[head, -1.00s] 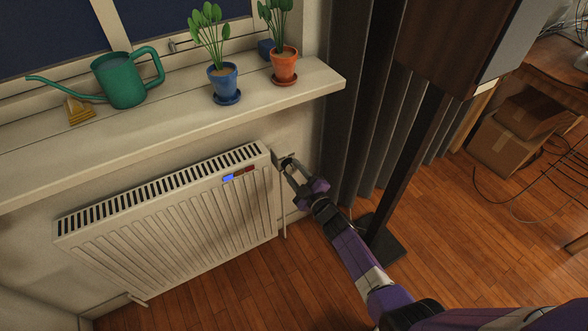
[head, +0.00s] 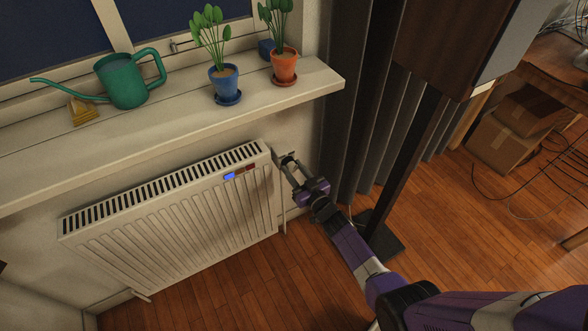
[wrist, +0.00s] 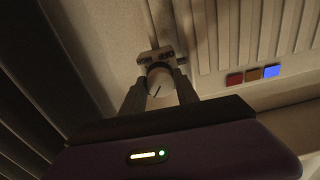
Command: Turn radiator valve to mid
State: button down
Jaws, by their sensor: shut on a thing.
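The radiator valve is a white round knob (wrist: 159,78) with a dark pointer line, at the radiator's upper right end. In the wrist view it sits between the two fingers of my gripper (wrist: 160,92), which is shut on it. In the head view my gripper (head: 290,169) reaches the valve from the lower right, and the fingers partly hide the knob. The white panel radiator (head: 165,222) carries a small three-part indicator strip. Its blue part (head: 229,176) is bright; it also shows bright in the wrist view (wrist: 272,71). The red and orange parts look dim.
A windowsill (head: 170,130) juts out above the radiator, holding a green watering can (head: 124,82) and two potted plants. A dark curtain (head: 350,110) and a speaker on a stand (head: 405,160) are close on the right. Cables lie on the floor farther right.

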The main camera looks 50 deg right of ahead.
jog(key=shift+m, duration=0.6)
jog(key=c, duration=0.9)
grip_release()
jog(key=p+v, duration=0.1)
jog(key=v, duration=0.6)
jog(key=shift+s+a+p, duration=0.1)
jog(key=shift+s+p, duration=0.3)
